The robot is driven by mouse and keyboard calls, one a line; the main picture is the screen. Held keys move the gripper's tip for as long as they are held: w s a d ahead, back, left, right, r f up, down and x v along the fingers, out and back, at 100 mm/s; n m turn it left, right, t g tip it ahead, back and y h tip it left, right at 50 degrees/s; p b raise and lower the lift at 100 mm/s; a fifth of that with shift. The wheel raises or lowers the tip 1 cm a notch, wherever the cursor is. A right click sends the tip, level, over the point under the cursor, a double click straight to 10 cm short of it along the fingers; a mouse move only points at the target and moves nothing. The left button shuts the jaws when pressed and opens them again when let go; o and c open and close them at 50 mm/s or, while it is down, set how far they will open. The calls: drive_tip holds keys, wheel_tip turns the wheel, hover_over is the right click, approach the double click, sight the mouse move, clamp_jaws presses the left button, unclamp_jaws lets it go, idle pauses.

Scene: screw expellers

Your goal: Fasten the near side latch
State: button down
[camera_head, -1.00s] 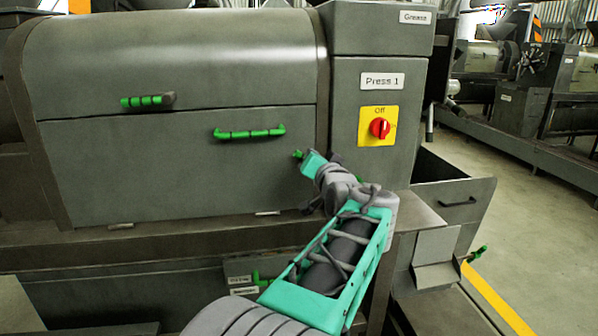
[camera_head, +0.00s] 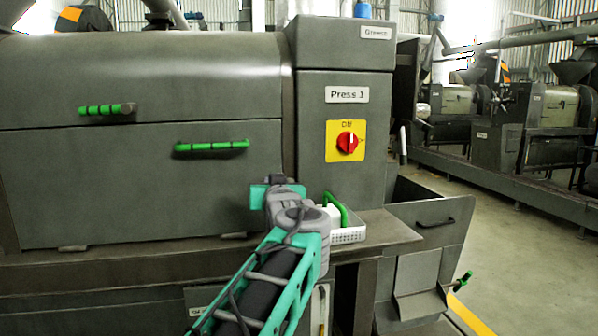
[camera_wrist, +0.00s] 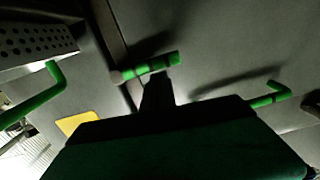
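The near side latch, a short green grip with a rounded grey end (camera_wrist: 150,66), shows in the middle of the wrist view, against the dark grey press panel. In the head view I cannot make it out; my arm is in front of that part. My gripper (camera_head: 272,190) is at the lower right of the press front in the head view. In the wrist view its dark narrow end (camera_wrist: 157,90) reaches the latch grip from below. I cannot tell whether it touches or holds the grip, or whether the fingers are parted.
Green bar handles sit on the lid (camera_head: 107,109) and lower panel (camera_head: 212,146). A white perforated tray (camera_head: 348,236) with a green-handled item (camera_head: 336,208) stands on the ledge right of my gripper. The red switch (camera_head: 347,142) is above. Open floor lies right.

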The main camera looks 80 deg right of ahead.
drive_tip(key=shift+f, duration=0.1)
idle(0.3)
wheel_tip(320, 180, up, 5)
drive_tip(key=p, duration=0.3)
drive_tip(key=b+v, duration=0.1)
drive_tip(key=v, duration=0.9)
drive_tip(key=shift+a+f, duration=0.4)
drive_tip(key=shift+f, duration=0.05)
drive_tip(key=shift+s, duration=0.15)
